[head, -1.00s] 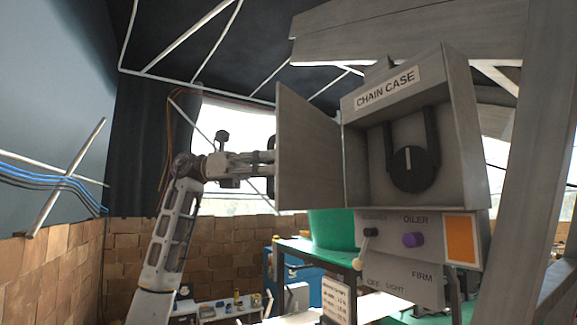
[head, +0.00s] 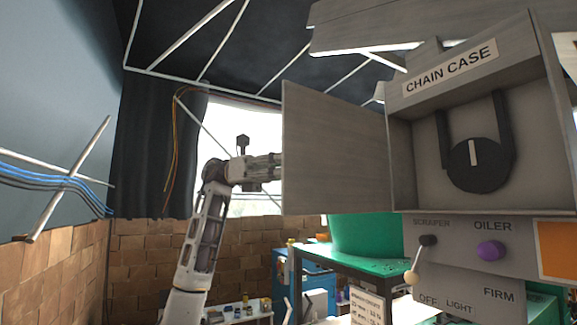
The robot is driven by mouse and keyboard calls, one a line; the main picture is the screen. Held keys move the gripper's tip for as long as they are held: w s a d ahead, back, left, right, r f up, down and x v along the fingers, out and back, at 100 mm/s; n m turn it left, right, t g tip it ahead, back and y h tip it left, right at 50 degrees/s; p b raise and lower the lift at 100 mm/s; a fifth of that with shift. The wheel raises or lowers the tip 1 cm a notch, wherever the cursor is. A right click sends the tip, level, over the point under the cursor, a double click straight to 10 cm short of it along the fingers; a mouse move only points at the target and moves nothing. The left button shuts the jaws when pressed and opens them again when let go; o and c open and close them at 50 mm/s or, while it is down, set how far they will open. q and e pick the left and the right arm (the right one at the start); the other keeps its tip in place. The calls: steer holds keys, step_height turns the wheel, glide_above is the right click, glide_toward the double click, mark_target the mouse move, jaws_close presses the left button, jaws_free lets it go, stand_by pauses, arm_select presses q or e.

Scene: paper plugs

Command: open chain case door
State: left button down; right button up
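The chain case (head: 424,172) is a grey metal box at the right of the head view, labelled "CHAIN CASE". Its door (head: 335,150) stands wide open, swung out to the left, and the inside is exposed. Inside is a black round dial (head: 480,165) with a white mark and a dark U-shaped loop. My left gripper (head: 278,165) is at the door's left edge, and its fingertips are hidden behind the door. I cannot tell whether it grips or only touches the door. My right gripper is not in view.
Below the case is a control panel (head: 460,252) with a purple knob (head: 491,251) and a lever (head: 418,261). A green tub (head: 362,235) on a table stands behind. A brick wall (head: 135,255) and a dark curtain are at the left.

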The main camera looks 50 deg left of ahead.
arm_select(q)
steer(key=shift+a, duration=0.2)
stand_by(0.3)
steer(key=c, duration=1.4)
jaws_free()
steer(key=shift+d, duration=0.1)
steer(key=shift+a, duration=0.2)
steer(key=shift+v, duration=5.85)
